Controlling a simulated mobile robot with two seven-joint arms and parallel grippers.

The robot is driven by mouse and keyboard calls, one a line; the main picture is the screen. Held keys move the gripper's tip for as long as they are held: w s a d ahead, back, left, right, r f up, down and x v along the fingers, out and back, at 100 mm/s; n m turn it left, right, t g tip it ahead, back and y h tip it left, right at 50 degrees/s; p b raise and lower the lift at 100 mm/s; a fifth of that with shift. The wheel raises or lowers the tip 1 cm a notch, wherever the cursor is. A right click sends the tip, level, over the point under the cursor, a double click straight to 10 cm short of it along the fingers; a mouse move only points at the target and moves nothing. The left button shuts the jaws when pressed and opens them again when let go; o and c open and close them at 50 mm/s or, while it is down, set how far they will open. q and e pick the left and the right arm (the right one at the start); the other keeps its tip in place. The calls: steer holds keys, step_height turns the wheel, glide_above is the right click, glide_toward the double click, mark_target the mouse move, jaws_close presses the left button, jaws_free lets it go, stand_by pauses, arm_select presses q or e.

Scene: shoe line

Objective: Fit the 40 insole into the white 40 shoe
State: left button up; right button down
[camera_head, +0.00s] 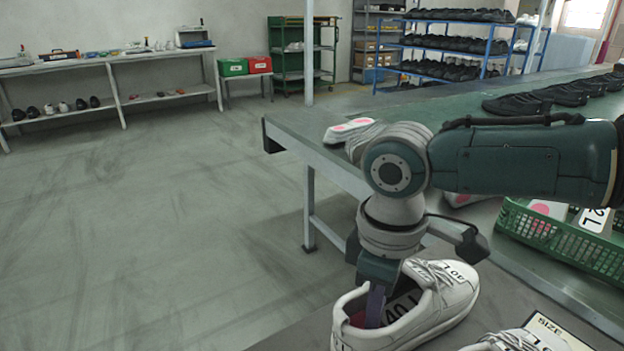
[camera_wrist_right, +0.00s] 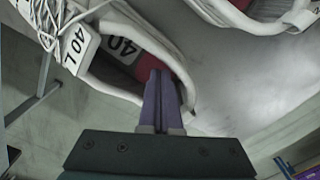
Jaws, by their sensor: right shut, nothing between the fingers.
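The white shoe (camera_head: 455,308) stands on the near surface at the lower middle, with a 40 L tag (camera_head: 455,272) on its tongue; it also shows in the right wrist view (camera_wrist_right: 115,75). Inside it lies an insole (camera_head: 402,306) marked 40 L, with a pink-red heel part. In the right wrist view the insole (camera_wrist_right: 122,47) shows partly under the shoe's collar. My right gripper (camera_head: 375,318) points down into the shoe's opening at the heel end. Its purple fingers (camera_wrist_right: 163,85) are together and empty, over the insole's red part. The fingers hide part of the insole. My left gripper is not in view.
Another white shoe (camera_head: 500,343) and a SIZE card (camera_head: 552,332) are at the bottom right. A green crate (camera_head: 570,245) with labelled pieces stands behind them. Black shoes (camera_head: 530,102) line the green table (camera_head: 305,133). A white piece with pink patches (camera_head: 348,128) lies near its corner.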

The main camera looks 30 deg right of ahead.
steer(key=shift+d+f+b, duration=0.1)
steer(key=shift+f+b, duration=0.25)
steer(key=shift+f, duration=0.25)
steer(key=shift+r, duration=0.1)
stand_by(0.5)
step_height(320, 180, up, 4)
steer(key=p, duration=0.4)
step_height(320, 180, up, 7)
steer(key=p, duration=0.8)
